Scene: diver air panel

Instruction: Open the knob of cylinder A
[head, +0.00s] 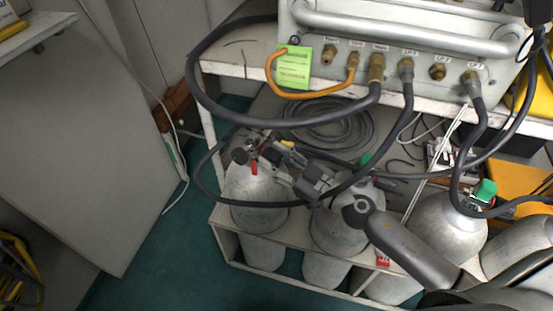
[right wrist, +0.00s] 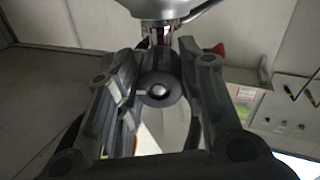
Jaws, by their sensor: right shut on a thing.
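Several grey cylinders stand in a white rack. The leftmost cylinder (head: 257,203) has its valve on top and a red mark at its neck; I see no letter to name it by. My right gripper (head: 268,160) reaches in from the lower right to this valve. In the right wrist view my right gripper (right wrist: 160,75) has its fingers on both sides of a dark round knob (right wrist: 158,88) and is shut on it. A metal valve stem (right wrist: 160,36) runs to the grey cylinder body (right wrist: 168,8). The knob is largely hidden in the head view. My left gripper is out of view.
A panel (head: 430,55) with brass fittings and a green tag (head: 294,68) sits on the bench above. Dark hoses loop from it close around the valves and my right arm. A second cylinder (head: 338,232) stands just right. A grey cabinet (head: 85,140) is at left, with green floor between.

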